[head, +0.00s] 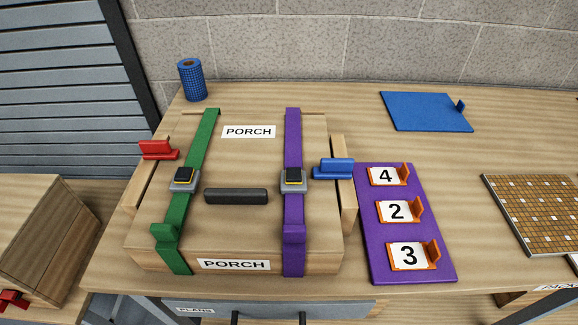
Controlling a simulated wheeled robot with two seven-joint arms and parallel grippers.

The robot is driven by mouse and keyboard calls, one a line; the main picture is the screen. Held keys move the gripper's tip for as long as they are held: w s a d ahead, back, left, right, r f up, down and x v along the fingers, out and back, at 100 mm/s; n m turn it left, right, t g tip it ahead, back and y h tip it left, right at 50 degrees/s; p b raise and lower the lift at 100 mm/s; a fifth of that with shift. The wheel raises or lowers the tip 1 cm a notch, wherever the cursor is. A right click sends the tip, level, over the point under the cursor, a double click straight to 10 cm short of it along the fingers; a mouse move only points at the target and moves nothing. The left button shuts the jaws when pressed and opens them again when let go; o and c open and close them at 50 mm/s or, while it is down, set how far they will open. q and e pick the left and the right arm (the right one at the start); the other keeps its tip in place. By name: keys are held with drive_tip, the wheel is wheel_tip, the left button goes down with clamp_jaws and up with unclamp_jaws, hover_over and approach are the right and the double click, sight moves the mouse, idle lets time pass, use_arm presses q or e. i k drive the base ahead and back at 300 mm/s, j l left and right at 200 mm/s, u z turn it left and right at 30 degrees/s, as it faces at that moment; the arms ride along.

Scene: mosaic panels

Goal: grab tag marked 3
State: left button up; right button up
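The tag marked 3 (408,256) is a white card with an orange edge and a small upright orange tab on its right side. It lies at the near end of a purple mat (385,268) on the table, right of the wooden case. The tag marked 2 (397,211) lies behind it, and the tag marked 4 (388,175) lies at the far end of the mat. Neither of my grippers shows in the head view.
A wooden case (250,160) labelled PORCH, with green and purple straps, fills the table's left half; its blue side handle (335,168) reaches near the mat. A mosaic panel (535,210) lies right, a blue board (425,112) behind. Bare table lies between mat and panel.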

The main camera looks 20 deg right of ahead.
sight(420, 255)
drive_tip(key=k+l+z, duration=0.1)
drive_tip(key=z, duration=1.45)
drive_tip(key=u, duration=0.3)
drive_tip(key=i+j, duration=0.05)
